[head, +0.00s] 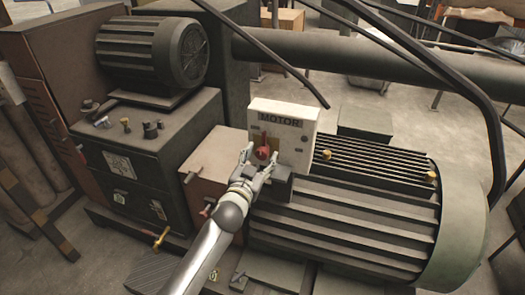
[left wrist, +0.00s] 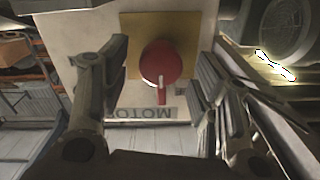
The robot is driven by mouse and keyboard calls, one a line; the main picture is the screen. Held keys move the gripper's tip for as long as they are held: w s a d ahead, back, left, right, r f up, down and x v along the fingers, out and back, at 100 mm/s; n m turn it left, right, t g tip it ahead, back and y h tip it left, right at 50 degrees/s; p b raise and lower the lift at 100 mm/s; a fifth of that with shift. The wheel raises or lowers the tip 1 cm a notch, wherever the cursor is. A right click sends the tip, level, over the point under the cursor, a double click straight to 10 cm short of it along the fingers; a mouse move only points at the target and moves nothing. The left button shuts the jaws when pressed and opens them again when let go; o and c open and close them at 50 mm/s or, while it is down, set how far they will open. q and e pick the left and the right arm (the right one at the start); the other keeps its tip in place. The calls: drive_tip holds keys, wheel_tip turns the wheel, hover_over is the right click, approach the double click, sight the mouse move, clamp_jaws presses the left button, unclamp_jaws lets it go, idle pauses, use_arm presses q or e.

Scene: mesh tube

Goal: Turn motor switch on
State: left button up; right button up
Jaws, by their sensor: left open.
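The motor switch is a red rotary knob (head: 263,152) on a pale box (head: 304,125) labelled MOTOR, standing beside the large ribbed motor (head: 345,215). My left gripper (head: 260,161) is at the front of the box, its fingers on either side of the knob in the head view. In the left wrist view the red knob (left wrist: 161,65) sits on a yellow plate (left wrist: 136,31), and the label appears upside down. There the open left gripper (left wrist: 158,85) has one finger to each side of the knob, with visible gaps. My right gripper is not in view.
A smaller ribbed motor (head: 152,50) sits on a dark cabinet (head: 150,150) at left, with small knobs on its top. A thick pipe (head: 350,55) runs behind the MOTOR box. Dark curved cables or bars cross the upper right. Open floor shows at the back.

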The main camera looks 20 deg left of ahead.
sight(263, 146)
use_arm(q)
drive_tip(key=shift+w, duration=1.25)
drive_tip(key=c, duration=1)
drive_tip(key=shift+c, duration=0.2)
